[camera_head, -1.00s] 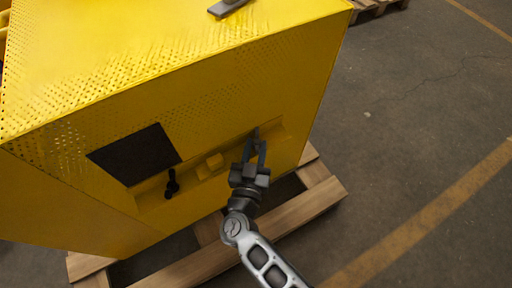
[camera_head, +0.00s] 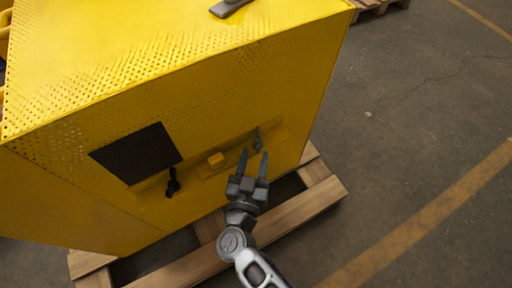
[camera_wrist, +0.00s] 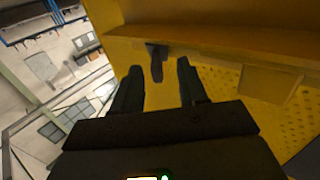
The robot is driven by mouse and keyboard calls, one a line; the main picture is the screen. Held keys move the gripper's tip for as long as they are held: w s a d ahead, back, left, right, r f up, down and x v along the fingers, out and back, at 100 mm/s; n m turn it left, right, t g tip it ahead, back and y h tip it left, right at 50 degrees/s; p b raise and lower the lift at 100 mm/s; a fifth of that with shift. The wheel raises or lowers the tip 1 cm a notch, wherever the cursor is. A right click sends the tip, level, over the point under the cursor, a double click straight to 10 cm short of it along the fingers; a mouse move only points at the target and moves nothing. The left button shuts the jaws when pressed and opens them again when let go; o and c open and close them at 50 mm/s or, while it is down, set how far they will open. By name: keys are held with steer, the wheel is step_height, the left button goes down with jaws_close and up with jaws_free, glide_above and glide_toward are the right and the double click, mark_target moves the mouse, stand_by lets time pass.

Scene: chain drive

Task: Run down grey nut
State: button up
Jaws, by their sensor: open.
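The grey nut (camera_head: 257,140) sits on the right part of the ledge on the yellow housing's front face. It looks small and dark with a part sticking out. In the wrist view the grey nut (camera_wrist: 156,62) shows just beyond the fingers, roughly between their tips. My gripper (camera_head: 254,155) is open and empty, its two fingers apart and pointing at the ledge just below and in front of the nut. In the wrist view my gripper (camera_wrist: 159,72) appears clear of the nut, though the exact gap is hard to judge.
The yellow housing (camera_head: 100,180) stands on a wooden pallet (camera_head: 290,208). A dark panel (camera_head: 135,152), a black knob (camera_head: 172,183) and a yellow block (camera_head: 216,160) lie left of the nut. A dark handle (camera_head: 230,8) is on top. The floor to the right is clear.

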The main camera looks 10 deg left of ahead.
steer(key=shift+s+a, duration=0.15)
steer(key=shift+s, duration=1.95)
steer(key=s+d+r+n+g+y+p, duration=0.1)
steer(key=s+d+r+g+p, duration=0.2)
steer(key=s+d+r, duration=2.2)
step_height(320, 180, up, 3)
steer(key=s+p, duration=0.2)
steer(key=p, duration=0.2)
steer(key=shift+s+d+f+y, duration=0.2)
steer(key=shift+s+y, duration=0.1)
steer(key=shift+s, duration=0.1)
